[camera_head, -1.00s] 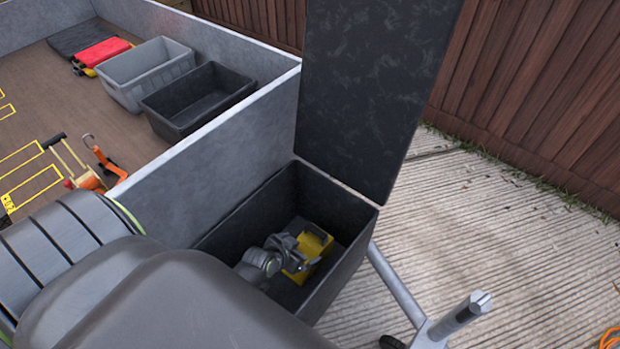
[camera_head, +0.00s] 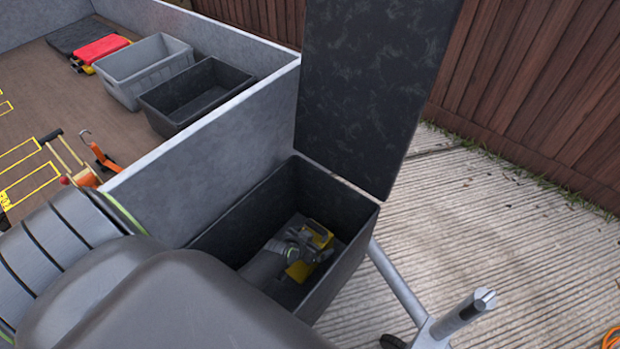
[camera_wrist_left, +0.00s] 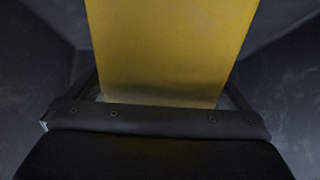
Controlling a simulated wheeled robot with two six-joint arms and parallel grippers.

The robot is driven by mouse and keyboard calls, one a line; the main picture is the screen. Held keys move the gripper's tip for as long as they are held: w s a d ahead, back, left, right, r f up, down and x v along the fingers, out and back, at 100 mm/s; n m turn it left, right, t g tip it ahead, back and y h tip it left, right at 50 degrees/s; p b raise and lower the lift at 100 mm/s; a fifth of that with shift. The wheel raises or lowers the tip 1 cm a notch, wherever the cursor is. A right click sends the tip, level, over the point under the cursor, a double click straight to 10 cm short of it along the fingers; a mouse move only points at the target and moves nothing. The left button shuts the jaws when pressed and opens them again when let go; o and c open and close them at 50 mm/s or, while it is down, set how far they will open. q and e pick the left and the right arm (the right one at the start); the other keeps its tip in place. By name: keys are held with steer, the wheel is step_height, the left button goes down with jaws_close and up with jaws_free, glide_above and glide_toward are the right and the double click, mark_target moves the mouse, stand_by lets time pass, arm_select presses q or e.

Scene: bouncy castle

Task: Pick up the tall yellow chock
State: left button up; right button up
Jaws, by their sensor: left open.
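The tall yellow chock (camera_head: 318,236) is down inside the open dark box at the trailer's front; it fills the upper middle of the left wrist view (camera_wrist_left: 168,50). My left gripper (camera_head: 310,250) reaches into the box and is at the chock, open, with its jaws on either side of it. In the left wrist view the chock's broad face stands close in front of the gripper's palm. The gripper hides part of the chock in the head view. My right gripper is not in view.
The dark box (camera_head: 345,262) has narrow walls around my gripper, and its raised lid (camera_head: 375,90) stands behind. The grey trailer wall (camera_head: 215,140) is to the left. A grey crate (camera_head: 125,85) and a black crate (camera_head: 170,120) stand on the trailer bed.

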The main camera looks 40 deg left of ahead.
arm_select(q)
steer(key=c, duration=1.1)
steer(key=shift+r, duration=0.1)
steer(key=shift+c, duration=1)
steer(key=shift+r, duration=0.1)
